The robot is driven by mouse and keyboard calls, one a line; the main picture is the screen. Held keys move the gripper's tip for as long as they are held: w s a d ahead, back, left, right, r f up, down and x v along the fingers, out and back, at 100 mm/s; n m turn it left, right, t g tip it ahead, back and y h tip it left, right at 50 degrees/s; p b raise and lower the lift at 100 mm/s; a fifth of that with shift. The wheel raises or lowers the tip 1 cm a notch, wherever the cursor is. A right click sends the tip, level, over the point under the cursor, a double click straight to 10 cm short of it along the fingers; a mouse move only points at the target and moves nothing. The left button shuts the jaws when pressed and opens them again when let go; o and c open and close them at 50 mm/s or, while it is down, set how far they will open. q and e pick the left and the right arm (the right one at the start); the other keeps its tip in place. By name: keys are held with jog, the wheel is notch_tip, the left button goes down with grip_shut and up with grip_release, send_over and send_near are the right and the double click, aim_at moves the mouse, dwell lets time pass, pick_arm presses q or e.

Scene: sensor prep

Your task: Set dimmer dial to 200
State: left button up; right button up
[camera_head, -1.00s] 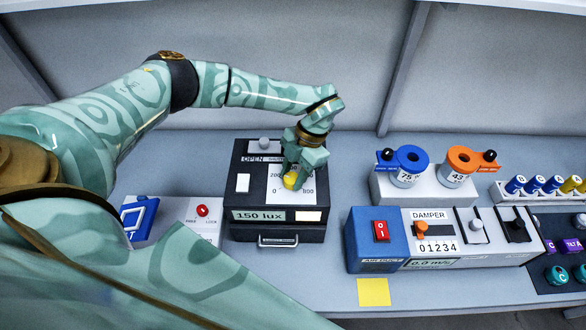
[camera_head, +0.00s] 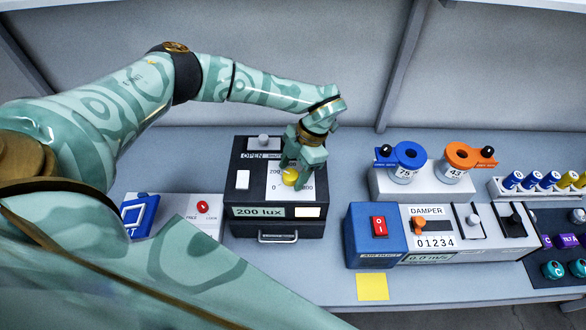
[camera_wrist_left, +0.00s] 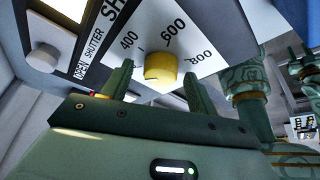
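The yellow dimmer dial (camera_head: 289,177) sits on the white scale plate of the black light box (camera_head: 245,200). The box's display (camera_head: 259,212) reads "200 lux". In the left wrist view the dial (camera_wrist_left: 160,67) shows in front of my fingers, with scale marks 400, 600 and 800 around it. My left gripper (camera_head: 298,170) is above the dial. In the wrist view its two fingers (camera_wrist_left: 157,84) stand apart, one on each side of the dial, with visible gaps to it. The gripper is open and holds nothing.
The box also carries a shutter knob (camera_head: 263,141), a white switch (camera_head: 243,180) and a front handle (camera_head: 278,237). A damper panel (camera_head: 431,228) with a red switch stands to the right. Blue (camera_head: 409,155) and orange (camera_head: 463,156) ring-topped jars stand behind it.

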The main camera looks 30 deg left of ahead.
pick_arm(q)
jog(key=b+v, duration=0.2)
jog(key=v, duration=1.4)
jog(key=shift+w+r, duration=0.1)
jog(key=shift+r, duration=0.05)
